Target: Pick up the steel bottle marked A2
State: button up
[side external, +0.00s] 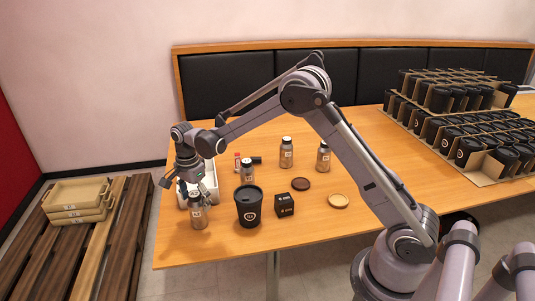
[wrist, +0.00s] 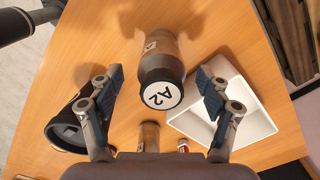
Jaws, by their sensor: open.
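The steel bottle marked A2 (side external: 199,218) stands upright near the table's left front corner. In the wrist view the bottle (wrist: 161,68) has a grey metallic body and a white, black-rimmed top reading "A2". My gripper (side external: 187,183) is at the bottle's top in the side view, tilted downward. In the wrist view my gripper (wrist: 158,82) is open, one finger on each side of the bottle top with a gap on both sides. It holds nothing. The fingers partly hide the bottle's top in the side view.
A black lidded cup (side external: 248,208) stands close right of the bottle; a white tray (side external: 211,182) is just behind it. Crated black cups (side external: 460,128) fill the far right.

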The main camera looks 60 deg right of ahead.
jog(key=shift+w+f, duration=0.1)
jog(key=shift+f, duration=1.9)
jog(key=shift+c, duration=0.4)
jog(key=c, duration=1.3)
jog(key=shift+o, duration=0.2)
